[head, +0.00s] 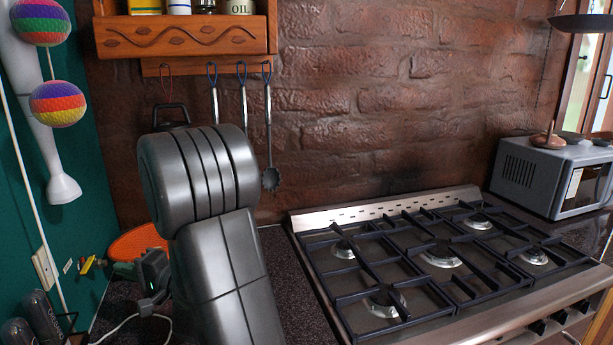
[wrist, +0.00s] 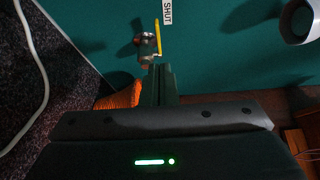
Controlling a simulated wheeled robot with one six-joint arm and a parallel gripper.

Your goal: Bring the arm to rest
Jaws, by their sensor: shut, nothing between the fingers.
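My gripper (wrist: 160,72) is shut and empty in the wrist view, its fingers together. In the head view my gripper (head: 122,270) is beside my large grey arm links and points left toward the green wall. A small valve with a yellow lever (wrist: 158,38) is on that wall just beyond the fingertips, below a "SHUT" label (wrist: 167,12). The yellow lever also shows in the head view (head: 88,264). I cannot tell whether the fingertips touch the valve.
A gas hob (head: 440,258) fills the right of the counter, with a grey microwave (head: 548,175) behind it. An orange round object (head: 137,241) stands near my gripper. Utensils (head: 243,100) hang on the brick wall under a wooden shelf (head: 180,36). A white cable (head: 130,320) lies on the counter.

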